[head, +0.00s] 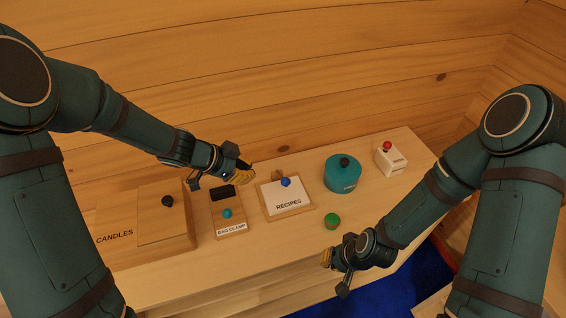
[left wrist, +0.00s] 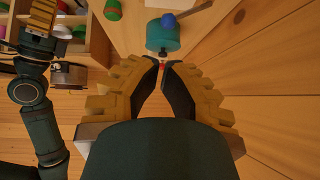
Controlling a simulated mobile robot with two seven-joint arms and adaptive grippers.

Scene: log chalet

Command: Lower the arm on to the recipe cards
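The recipe stand is a wooden board (head: 310,213) with a white card (head: 288,203) marked RECIPES. A blue knob (head: 285,182) stands above the card's back part. In the left wrist view the blue knob (left wrist: 168,20) is at the end of a thin wooden arm (left wrist: 194,10), which looks raised off the white card. My left gripper (head: 245,172) is behind and left of the blue knob, apart from it. In the left wrist view its fingertips (left wrist: 163,64) come together with nothing held. My right gripper (head: 328,258) is low at the table's front edge; its finger gap is unclear.
Left of the stand are a bag clamp (head: 228,226) and a CANDLES box (head: 150,238). To the right are a teal pot (head: 342,178) and a white box with red knob (head: 391,162). The log wall (head: 270,80) is close behind.

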